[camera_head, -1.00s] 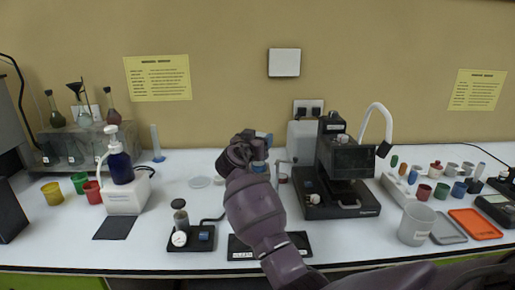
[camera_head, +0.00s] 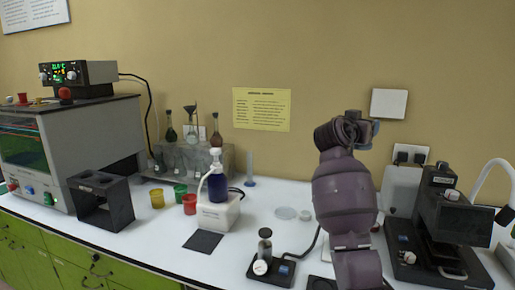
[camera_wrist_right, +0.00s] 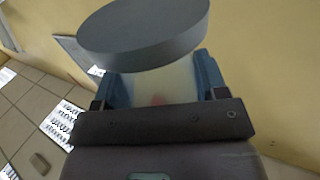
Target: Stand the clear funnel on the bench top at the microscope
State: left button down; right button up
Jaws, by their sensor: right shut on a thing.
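My right arm rises in front of the bench in the head view, with the right gripper (camera_head: 365,133) high before the wall. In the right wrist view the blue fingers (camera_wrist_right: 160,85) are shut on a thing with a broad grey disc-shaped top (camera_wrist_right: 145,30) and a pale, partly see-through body. I cannot tell whether it is the clear funnel. The black microscope (camera_head: 445,225) stands on the bench at the right. My left gripper is not in view.
The white bench top (camera_head: 275,195) has free room around a clear dish (camera_head: 286,213). A gauge stand (camera_head: 265,255) is near the front edge. A grey machine (camera_head: 110,135) is farther left.

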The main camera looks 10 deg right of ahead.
jog(key=shift+w+a+r, duration=0.1)
jog(key=shift+r, duration=0.1)
jog(key=a+r, duration=0.1)
jog(key=a+r+n+t+y, duration=0.1)
jog(key=a+r+n+t, duration=0.1)
jog(key=r, duration=0.1)
jog(key=shift+w+r+y, duration=0.1)
jog(key=shift+w+y, duration=0.1)
jog(key=shift+y, duration=0.2)
jog(key=s+a+f+n+t+y, duration=0.3)
jog(key=a+y, duration=0.1)
jog(key=a, duration=0.3)
jog(key=s+a+f+n+t+y, duration=0.2)
jog(key=a+f+n+y, duration=0.15)
jog(key=a, duration=0.25)
jog(key=s+a+f+n+y, duration=0.1)
jog(key=s+a+f+y, duration=0.1)
jog(key=s+f, duration=0.4)
jog(key=s+a+f+n+y, duration=0.1)
jog(key=s+f, duration=0.5)
jog(key=f, duration=0.6)
jog(key=s+a+f+n+t+y, duration=0.1)
jog(key=s+a+f+y, duration=0.1)
jog(key=s+f, duration=0.4)
notch_tip(320, 180, down, 4)
jog(key=shift+a+f+y, duration=0.1)
jog(key=shift+a+y, duration=0.25)
jog(key=shift+a, duration=0.55)
